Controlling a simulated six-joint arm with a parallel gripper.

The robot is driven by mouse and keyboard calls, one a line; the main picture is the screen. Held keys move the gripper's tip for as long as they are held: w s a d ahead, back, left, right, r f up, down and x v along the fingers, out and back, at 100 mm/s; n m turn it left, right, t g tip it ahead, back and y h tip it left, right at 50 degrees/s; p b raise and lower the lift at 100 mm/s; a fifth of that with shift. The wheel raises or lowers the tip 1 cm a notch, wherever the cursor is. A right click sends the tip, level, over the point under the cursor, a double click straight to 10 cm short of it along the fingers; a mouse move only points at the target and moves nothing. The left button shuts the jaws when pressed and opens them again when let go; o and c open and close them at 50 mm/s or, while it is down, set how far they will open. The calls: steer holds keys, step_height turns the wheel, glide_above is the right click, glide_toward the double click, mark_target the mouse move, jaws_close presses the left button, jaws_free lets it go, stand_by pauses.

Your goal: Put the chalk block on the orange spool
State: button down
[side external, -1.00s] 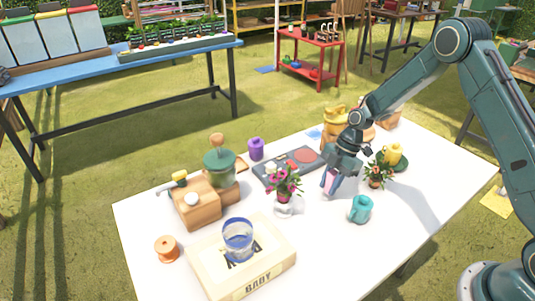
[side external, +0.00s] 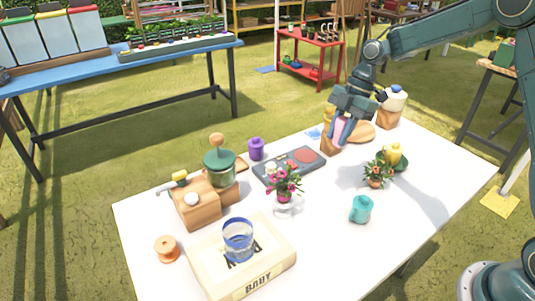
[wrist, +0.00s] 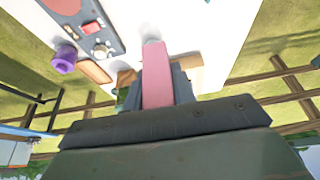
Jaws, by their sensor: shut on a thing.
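The orange spool (side external: 166,249) stands on the white table at its front left, left of the cream box. My gripper (side external: 342,133) is shut on the pink chalk block (side external: 339,128) and holds it above the far part of the table, well away from the spool. In the wrist view the pink chalk block (wrist: 157,78) runs upright between my fingers. The fingers partly cover the block in the side view. The spool does not show in the wrist view.
The cream box (side external: 262,277) bears a blue glass (side external: 238,238) beside the spool. A wooden block (side external: 198,203), a green pot (side external: 220,167), a flower vase (side external: 284,190) and a grey panel (side external: 290,167) lie between my gripper and the spool. A teal mug (side external: 361,209) stands at right.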

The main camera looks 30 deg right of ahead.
steer(key=shift+r, duration=0.45)
stand_by(0.5)
steer(key=w+a+r+m+t+h, duration=0.1)
steer(key=w+a+r+m+t, duration=0.1)
steer(key=w+a+m, duration=0.65)
steer(key=w+a+r+m+t+h, duration=0.1)
steer(key=w+a+r+m+t, duration=0.15)
steer(key=a, duration=1.15)
steer(key=s+a+n+g, duration=0.1)
steer(key=s+a, duration=0.1)
steer(key=a, duration=1)
steer(key=s+a+n, duration=0.1)
steer(key=s+a, duration=0.1)
steer(key=a, duration=1)
steer(key=shift+y, duration=0.3)
steer(key=f, duration=1.5)
steer(key=shift+w+a+f, duration=0.1)
steer(key=shift+w+f, duration=0.1)
steer(key=shift+w, duration=0.05)
